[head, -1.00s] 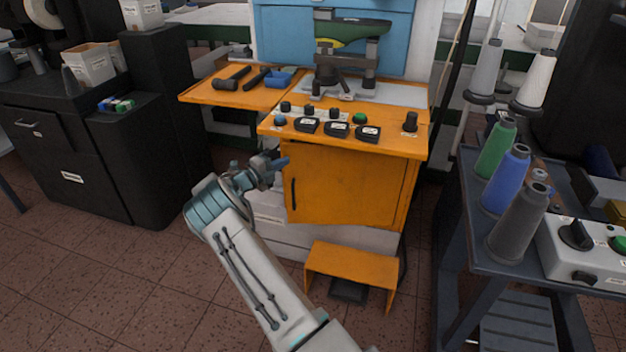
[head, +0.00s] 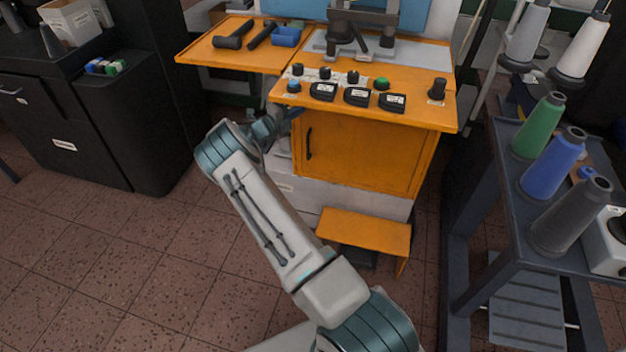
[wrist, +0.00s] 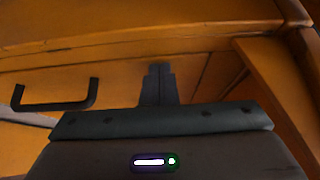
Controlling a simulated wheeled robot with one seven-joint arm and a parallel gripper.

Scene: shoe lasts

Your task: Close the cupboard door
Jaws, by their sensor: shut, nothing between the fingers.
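The orange cupboard door (head: 365,155) is on the front of the orange machine cabinet, below its control panel. It looks flush or nearly so with the front; I cannot tell whether a small gap is left. Its dark bar handle (head: 308,142) is near the left edge, and the handle also shows at left in the wrist view (wrist: 55,105). My gripper (head: 294,113) is at the upper left of the door. In the wrist view my shut, empty fingers (wrist: 158,82) point at the orange front, right of the handle. Whether they touch it is unclear.
A small orange step (head: 365,230) stands below the door. A dark trolley (head: 480,225) with thread cones is at right, and a black cabinet (head: 90,140) at left. An orange side shelf (head: 215,60) with tools juts out left. Tiled floor in front is clear.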

